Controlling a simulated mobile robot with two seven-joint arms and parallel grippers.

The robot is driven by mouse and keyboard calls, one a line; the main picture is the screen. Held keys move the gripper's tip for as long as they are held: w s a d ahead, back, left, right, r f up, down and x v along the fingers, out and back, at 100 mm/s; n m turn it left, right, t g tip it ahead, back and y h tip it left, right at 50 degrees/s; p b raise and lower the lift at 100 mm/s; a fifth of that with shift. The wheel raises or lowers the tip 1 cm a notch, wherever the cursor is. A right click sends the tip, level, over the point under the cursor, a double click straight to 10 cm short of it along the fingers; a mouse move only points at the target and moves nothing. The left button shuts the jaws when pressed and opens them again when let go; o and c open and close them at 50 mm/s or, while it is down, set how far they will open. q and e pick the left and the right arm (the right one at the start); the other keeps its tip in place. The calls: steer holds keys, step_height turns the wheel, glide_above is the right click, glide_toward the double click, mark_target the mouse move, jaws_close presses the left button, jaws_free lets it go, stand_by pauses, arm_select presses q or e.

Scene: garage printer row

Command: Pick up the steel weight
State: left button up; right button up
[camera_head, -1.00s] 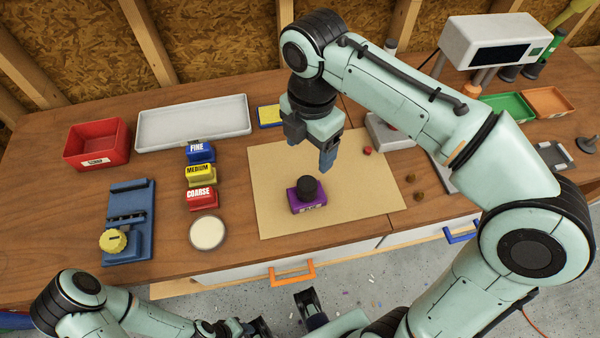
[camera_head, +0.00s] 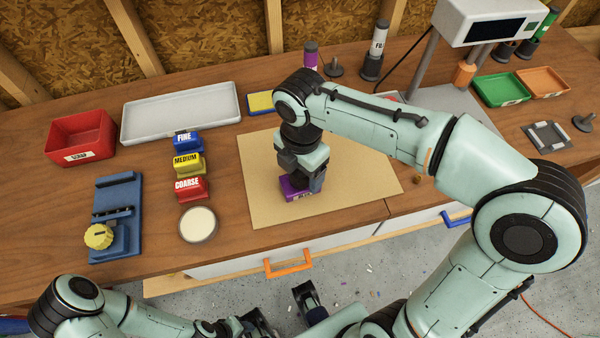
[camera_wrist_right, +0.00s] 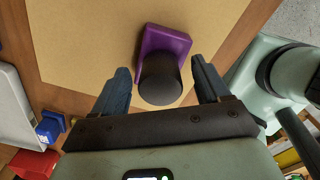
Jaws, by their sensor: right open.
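A dark cylinder (camera_wrist_right: 161,82), which looks like the steel weight, stands on a purple block (camera_wrist_right: 168,42) in the right wrist view. The purple block (camera_head: 293,190) also shows on the tan board in the head view, where my gripper hides the cylinder. My right gripper (camera_head: 304,184) is low over the block. Its open blue fingers (camera_wrist_right: 160,72) are on either side of the cylinder in the wrist view, with visible gaps. My left arm is at the lower left of the head view; its gripper (camera_head: 260,326) is partly cut off and its jaws are unclear.
The tan board (camera_head: 262,205) lies on the wooden bench. Left of it are FINE (camera_head: 188,142), MEDIUM (camera_head: 188,165) and COARSE (camera_head: 192,188) blocks, a round pale dish (camera_head: 198,225) and a blue fixture (camera_head: 118,205). A grey tray (camera_head: 180,117) and red bin (camera_head: 80,138) stand behind.

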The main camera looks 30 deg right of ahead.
steer(key=shift+r, duration=0.1)
jaws_close()
